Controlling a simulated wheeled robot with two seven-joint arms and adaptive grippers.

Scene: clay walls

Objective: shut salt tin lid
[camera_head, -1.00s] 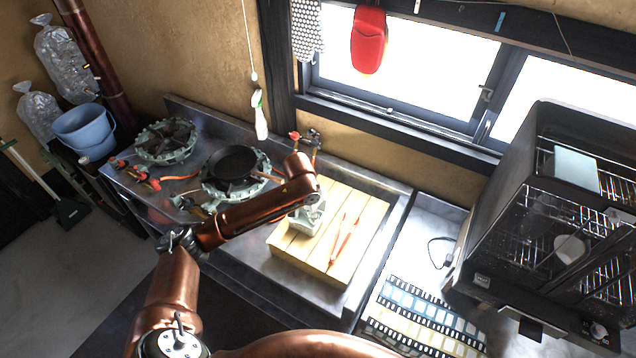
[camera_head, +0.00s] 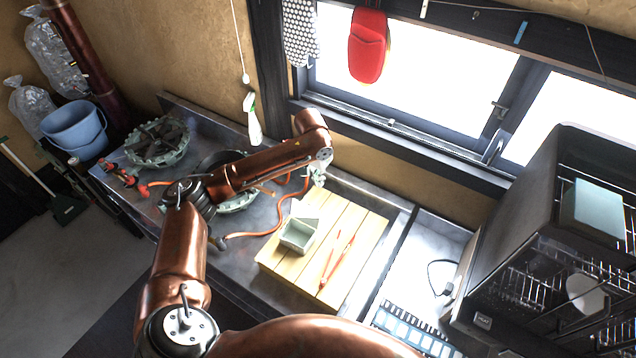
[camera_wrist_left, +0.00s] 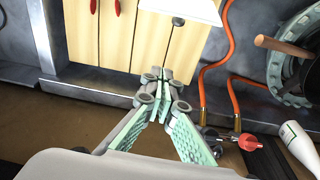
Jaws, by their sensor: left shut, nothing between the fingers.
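The salt tin (camera_head: 297,237) is a small pale green box on the slatted wooden board. Its open top shows the hollow inside, and its lid (camera_head: 309,213) stands raised at the far side, leaning back. In the left wrist view a pale, bright part of the tin or its lid (camera_wrist_left: 190,9) is cut off by the top edge; I cannot tell which. My left gripper (camera_head: 318,180) is behind and above the tin, apart from it, towards the window wall. In the wrist view its fingertips (camera_wrist_left: 165,76) meet, empty. My right gripper is not in view.
Red tongs (camera_head: 338,262) lie on the wooden board (camera_head: 352,222) right of the tin. An orange hose (camera_head: 262,232) curves left of the board. A spray bottle (camera_head: 252,120) stands by the wall. A dark rack cabinet (camera_head: 545,240) stands at the right.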

